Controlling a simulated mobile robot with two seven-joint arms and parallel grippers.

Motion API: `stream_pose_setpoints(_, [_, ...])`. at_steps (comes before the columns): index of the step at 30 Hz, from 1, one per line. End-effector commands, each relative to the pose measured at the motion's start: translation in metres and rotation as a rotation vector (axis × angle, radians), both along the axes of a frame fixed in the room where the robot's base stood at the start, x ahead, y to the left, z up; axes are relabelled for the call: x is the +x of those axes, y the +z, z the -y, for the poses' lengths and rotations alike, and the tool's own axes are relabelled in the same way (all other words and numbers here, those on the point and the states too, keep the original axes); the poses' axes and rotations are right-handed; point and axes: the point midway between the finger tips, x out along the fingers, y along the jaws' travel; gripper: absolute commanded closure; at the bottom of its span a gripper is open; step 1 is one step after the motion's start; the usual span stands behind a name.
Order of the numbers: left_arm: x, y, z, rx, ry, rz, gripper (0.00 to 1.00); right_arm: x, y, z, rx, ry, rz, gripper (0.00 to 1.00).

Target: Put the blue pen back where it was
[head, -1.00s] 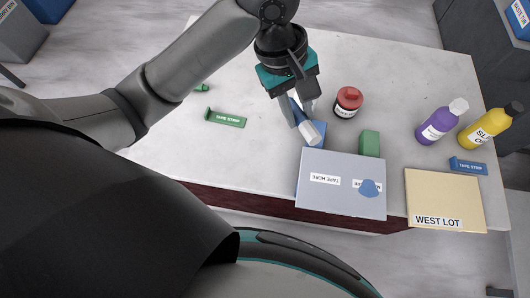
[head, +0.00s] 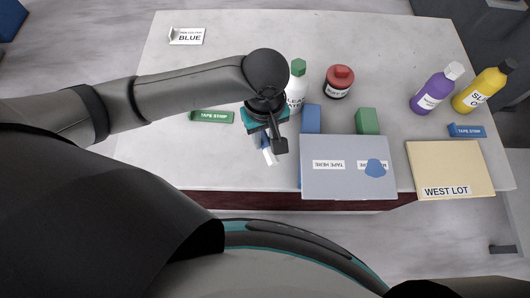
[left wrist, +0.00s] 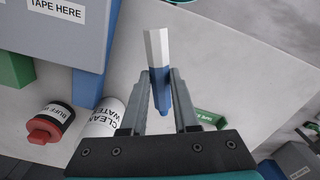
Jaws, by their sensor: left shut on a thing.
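The blue pen, with a white faceted end and a blue body, is between my left gripper's fingers. The pen (left wrist: 157,48) shows clearly in the left wrist view, and its white end (head: 269,156) shows below the gripper in the head view. My left gripper (head: 265,143) is shut on the pen, left of the grey-blue TAPE HERE board (head: 346,187). I cannot tell whether the pen touches the slab. A white card reading BLUE (head: 188,37) stands at the slab's back left; its small upper text is unreadable. My right gripper is not in view.
A white bottle with a green cap (head: 298,85) stands just behind my gripper. Blue (head: 311,119) and green (head: 367,121) blocks adjoin the board. A red-capped jar (head: 338,82), purple (head: 433,92) and yellow bottles (head: 484,92) stand right. A green tape strip (head: 212,117) lies left.

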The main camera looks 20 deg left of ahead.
Motion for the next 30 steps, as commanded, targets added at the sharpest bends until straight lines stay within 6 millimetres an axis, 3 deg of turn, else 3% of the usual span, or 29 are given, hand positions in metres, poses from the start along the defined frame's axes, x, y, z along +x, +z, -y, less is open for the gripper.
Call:
stream_pose_setpoints(1, [0.0,-0.014,-0.001,0.002,0.001,-0.002,1.0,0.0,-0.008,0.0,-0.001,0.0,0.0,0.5])
stream_pose_setpoints(3, [0.0,-0.025,-0.001,0.001,0.001,0.0,1.0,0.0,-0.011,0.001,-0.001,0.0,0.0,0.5])
stream_pose_setpoints(11, [0.0,-0.043,0.0,0.0,0.001,0.0,1.0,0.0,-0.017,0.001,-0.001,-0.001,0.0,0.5])
stream_pose_setpoints(18, [0.0,-0.077,0.0,-0.001,0.001,0.001,1.0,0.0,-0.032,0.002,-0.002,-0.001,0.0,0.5])
stream_pose_setpoints(29, [0.0,-0.078,0.0,-0.001,0.0,0.001,1.0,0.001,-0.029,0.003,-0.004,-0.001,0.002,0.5])
stream_pose_setpoints(30, [0.001,-0.078,0.0,-0.001,0.0,0.002,0.69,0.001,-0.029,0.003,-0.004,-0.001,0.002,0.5])
